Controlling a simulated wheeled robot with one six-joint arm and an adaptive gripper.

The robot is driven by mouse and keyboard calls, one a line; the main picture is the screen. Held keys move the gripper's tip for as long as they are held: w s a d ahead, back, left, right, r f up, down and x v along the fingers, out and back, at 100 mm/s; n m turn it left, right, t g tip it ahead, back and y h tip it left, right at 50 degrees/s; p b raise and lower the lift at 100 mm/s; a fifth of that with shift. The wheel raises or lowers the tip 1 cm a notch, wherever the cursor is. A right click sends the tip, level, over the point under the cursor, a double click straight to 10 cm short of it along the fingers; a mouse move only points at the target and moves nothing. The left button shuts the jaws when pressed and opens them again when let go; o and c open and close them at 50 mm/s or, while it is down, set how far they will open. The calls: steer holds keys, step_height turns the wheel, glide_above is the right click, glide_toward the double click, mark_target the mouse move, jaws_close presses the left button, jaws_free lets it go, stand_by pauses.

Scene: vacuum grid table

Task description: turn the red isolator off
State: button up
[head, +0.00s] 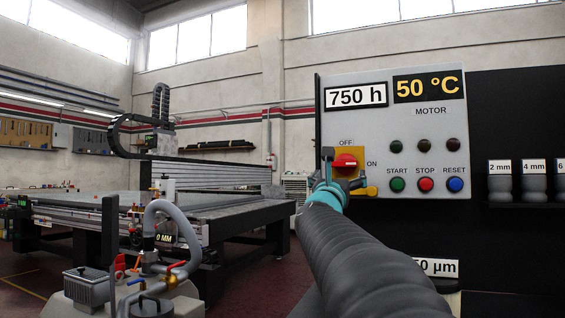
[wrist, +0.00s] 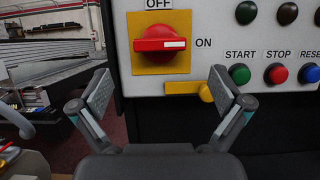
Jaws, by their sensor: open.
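The red isolator (wrist: 162,40) is a rotary knob on a yellow square plate (wrist: 180,62) on the grey control panel. Its white mark points right, toward the ON label; the OFF label is above it. In the head view the red isolator (head: 345,161) shows at the panel's left side, partly hidden by my gripper (head: 342,172). In the wrist view my gripper (wrist: 162,98) is open and empty, its two fingers spread wide, below the knob in the picture. A small yellow part (wrist: 206,92) sits at the panel's lower edge, partly behind the right finger.
START (head: 397,184), STOP (head: 425,184) and RESET (head: 456,184) buttons sit right of the isolator. Dark lamps (head: 424,146) are above them. Tool holders (head: 500,180) stand on the dark board further right. A large grid table (head: 90,222) with a gantry is at left.

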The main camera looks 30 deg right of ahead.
mark_target(344, 165)
steer(key=p+x, duration=0.2)
steer(key=x, duration=0.6)
steer(key=shift+w+d, duration=0.1)
steer(key=shift+w, duration=0.1)
steer(key=shift+c, duration=0.3)
steer(key=c, duration=1.1)
